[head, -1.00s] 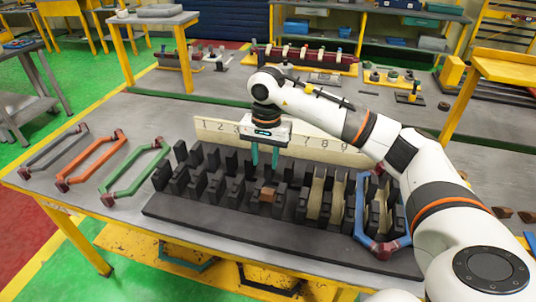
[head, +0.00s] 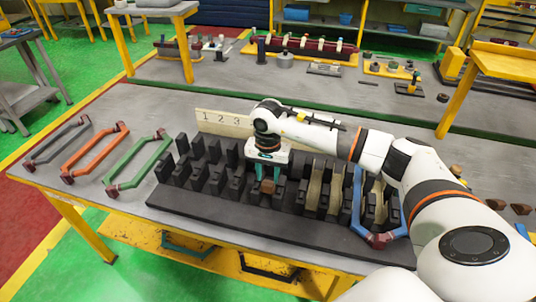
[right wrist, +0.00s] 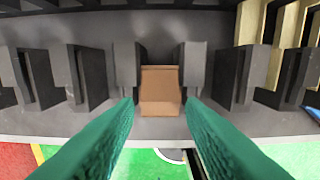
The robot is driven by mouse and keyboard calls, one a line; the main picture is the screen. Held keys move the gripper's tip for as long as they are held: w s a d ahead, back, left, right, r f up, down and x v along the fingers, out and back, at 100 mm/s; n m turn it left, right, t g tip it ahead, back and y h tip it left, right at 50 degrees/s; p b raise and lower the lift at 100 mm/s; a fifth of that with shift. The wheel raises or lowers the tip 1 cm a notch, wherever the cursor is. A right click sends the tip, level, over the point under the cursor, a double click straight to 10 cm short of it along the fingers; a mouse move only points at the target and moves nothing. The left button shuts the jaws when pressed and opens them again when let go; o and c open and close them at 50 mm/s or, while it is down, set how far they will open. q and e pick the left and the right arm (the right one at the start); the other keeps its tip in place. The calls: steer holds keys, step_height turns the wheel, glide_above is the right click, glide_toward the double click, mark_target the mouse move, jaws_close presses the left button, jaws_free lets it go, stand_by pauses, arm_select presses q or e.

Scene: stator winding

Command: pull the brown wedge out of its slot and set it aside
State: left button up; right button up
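The brown wedge (head: 267,187) sits in a slot between dark teeth of the black slotted block (head: 215,213), toward its front edge. In the right wrist view the wedge (right wrist: 160,92) stands between two dark teeth, in the middle of the picture. My right gripper (head: 267,181) is over the block, with its green fingers on either side of the wedge. In the right wrist view the right gripper (right wrist: 159,106) is open, with a gap between each fingertip and the wedge. Whether the fingertips reach the wedge's height is unclear. My left gripper is not in view.
Dark teeth rise in rows around the wedge. A blue coil frame (head: 382,238) and tan coils sit in the block at right. Green (head: 138,162), orange (head: 96,155) and grey (head: 62,143) frames lie at left. A numbered board (head: 222,121) stands behind. Tabletop between the frames and block is clear.

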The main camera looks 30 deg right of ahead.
mark_target(268, 182)
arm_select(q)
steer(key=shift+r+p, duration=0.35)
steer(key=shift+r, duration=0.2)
arm_select(e)
steer(key=shift+f, duration=1.6)
steer(key=c, duration=0.6)
steer(key=shift+s+a, duration=0.55)
steer(key=shift+a, duration=0.15)
steer(key=shift+c, duration=0.2)
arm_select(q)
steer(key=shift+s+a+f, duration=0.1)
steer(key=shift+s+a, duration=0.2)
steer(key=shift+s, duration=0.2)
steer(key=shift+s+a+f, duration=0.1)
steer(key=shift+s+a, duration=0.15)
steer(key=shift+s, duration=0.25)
arm_select(e)
steer(key=shift+s+a+r, duration=0.1)
steer(key=shift+s+a, duration=0.25)
steer(key=o, duration=1)
steer(key=shift+w+d, duration=0.1)
steer(key=shift+d, duration=0.05)
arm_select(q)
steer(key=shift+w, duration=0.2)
arm_select(e)
steer(key=shift+o, duration=0.2)
